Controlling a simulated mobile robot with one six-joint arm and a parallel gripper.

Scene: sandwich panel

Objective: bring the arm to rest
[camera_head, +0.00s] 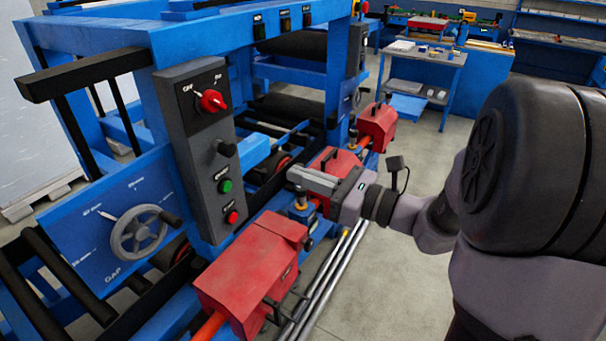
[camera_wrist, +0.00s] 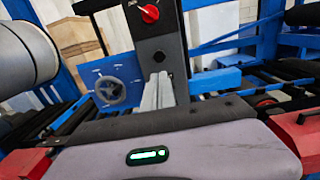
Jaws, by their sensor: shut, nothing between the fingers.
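My gripper (camera_head: 297,176) reaches in from the right in the head view, its fingers closed together and empty. It points left toward the grey control panel (camera_head: 197,150) of the blue machine. In the wrist view the shut fingers (camera_wrist: 158,92) stand in front of the lower part of that panel (camera_wrist: 158,40). I cannot tell the exact gap between fingertips and panel. The panel carries a red rotary switch (camera_head: 212,101), a black knob (camera_head: 226,147), a green button (camera_head: 225,186) and a red button (camera_head: 232,216). The red switch also shows in the wrist view (camera_wrist: 150,13).
A grey handwheel (camera_head: 140,234) sits on the blue gap plate at left. Red boxes (camera_head: 250,270) line the machine's front beside long metal pipes (camera_head: 335,270). Grey floor (camera_head: 390,290) is open to the right of the pipes. A blue trolley (camera_head: 425,75) stands behind.

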